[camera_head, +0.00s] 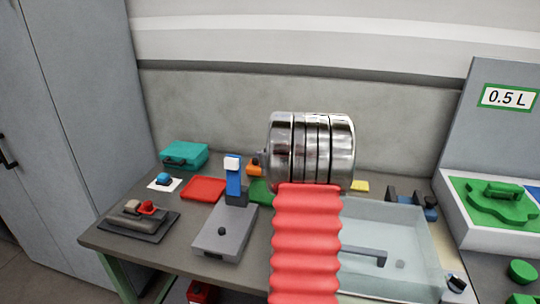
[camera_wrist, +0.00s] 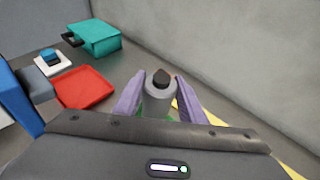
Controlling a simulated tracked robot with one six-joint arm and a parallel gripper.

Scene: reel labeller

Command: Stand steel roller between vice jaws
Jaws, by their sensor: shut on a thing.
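In the wrist view, my gripper (camera_wrist: 158,92) has its two purple fingers closed on a grey round piece, the steel roller (camera_wrist: 152,92). In the head view, my red sleeve and shiny arm cover the gripper and roller. Dark upright pieces with a blue part, possibly the vice (camera_head: 405,198), stand at the back right of the bench. I cannot tell for sure that these are its jaws.
A red tray (camera_head: 204,189), teal case (camera_head: 184,155) and blue button on a white pad (camera_head: 163,181) lie at the left. A grey device with a blue post (camera_head: 234,184) stands centre-left. A pale basin (camera_head: 410,250) lies right of my arm. The wall is close behind.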

